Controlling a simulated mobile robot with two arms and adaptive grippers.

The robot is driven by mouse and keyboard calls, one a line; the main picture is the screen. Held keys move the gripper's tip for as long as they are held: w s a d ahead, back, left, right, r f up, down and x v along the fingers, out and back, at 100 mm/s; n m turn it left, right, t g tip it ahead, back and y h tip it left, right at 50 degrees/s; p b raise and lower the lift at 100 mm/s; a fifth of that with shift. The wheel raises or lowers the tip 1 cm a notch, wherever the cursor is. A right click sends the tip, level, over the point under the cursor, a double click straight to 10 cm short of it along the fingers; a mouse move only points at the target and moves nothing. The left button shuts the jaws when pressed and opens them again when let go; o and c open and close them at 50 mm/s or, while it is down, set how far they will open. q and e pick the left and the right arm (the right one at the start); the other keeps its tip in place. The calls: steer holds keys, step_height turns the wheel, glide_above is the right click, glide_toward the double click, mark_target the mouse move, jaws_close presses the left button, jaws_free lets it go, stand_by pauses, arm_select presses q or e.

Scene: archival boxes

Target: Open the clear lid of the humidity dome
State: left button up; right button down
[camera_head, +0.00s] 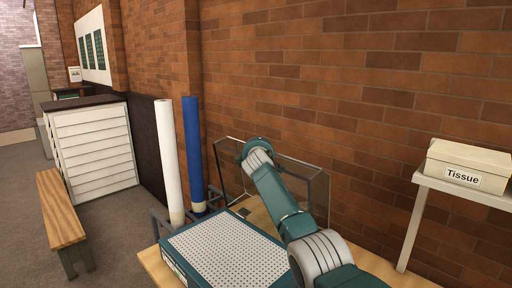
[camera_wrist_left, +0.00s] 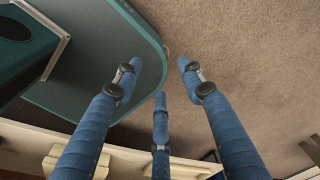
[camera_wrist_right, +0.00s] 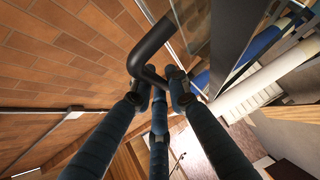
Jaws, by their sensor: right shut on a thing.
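The humidity dome's clear lid (camera_head: 305,179) is raised and stands steeply behind its base, near the brick wall. The base (camera_head: 183,266) is a teal box with a white perforated top (camera_head: 225,251), uncovered in the head view. My right arm reaches over the base to the lid and hides part of it. In the right wrist view my right gripper (camera_wrist_right: 159,82) is shut on the lid's black bent handle (camera_wrist_right: 151,44), with a clear panel (camera_wrist_right: 193,28) beside it. My left gripper (camera_wrist_left: 160,75) shows only in the left wrist view; its fingers are spread and empty above the floor.
The base stands on a wooden table (camera_head: 155,267). A white roll (camera_head: 168,160) and a blue roll (camera_head: 193,150) stand upright in a rack to its left. A tissue box (camera_head: 468,166) sits on a shelf at right. A bench (camera_head: 60,210) stands at left.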

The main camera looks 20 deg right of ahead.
steer(key=shift+d+f, duration=0.15)
steer(key=shift+f, duration=0.05)
steer(key=shift+d+f, duration=0.1)
steer(key=shift+d, duration=0.05)
steer(key=c, duration=1.9)
jaws_free()
steer(key=shift+c, duration=0.2)
steer(key=shift+d, duration=0.1)
steer(key=shift+s+a+r, duration=0.2)
steer(key=shift+s+a, duration=0.2)
steer(key=shift+s, duration=0.05)
arm_select(q)
steer(key=shift+s+a, duration=0.15)
steer(key=shift+a, duration=0.2)
arm_select(e)
steer(key=v, duration=1.1)
steer(key=shift+d, duration=0.25)
